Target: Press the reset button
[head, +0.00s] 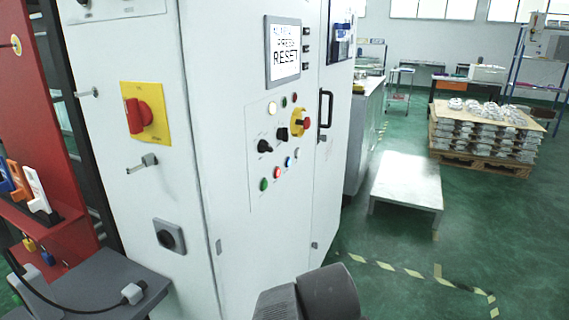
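The control panel (279,148) is on the white cabinet in the middle of the head view. Its screen (283,51) above shows text ending in "PRESS RESET". The panel's lower row has a green button (264,184), a lit red button (277,172) and a blue-white button (288,161). The labels are too small to read, so I cannot tell which is the reset button. A red emergency stop knob (300,122) on yellow sits above them, beside black selector knobs (264,146). My gripper is not in view; only a dark part of my arm shows at the bottom.
A red rotary switch (140,115) on a yellow plate is on the cabinet's left face. A black door handle (325,108) projects right of the panel. A grey shelf (85,290) juts out lower left. A low white table (407,181) stands right; green floor in front is clear.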

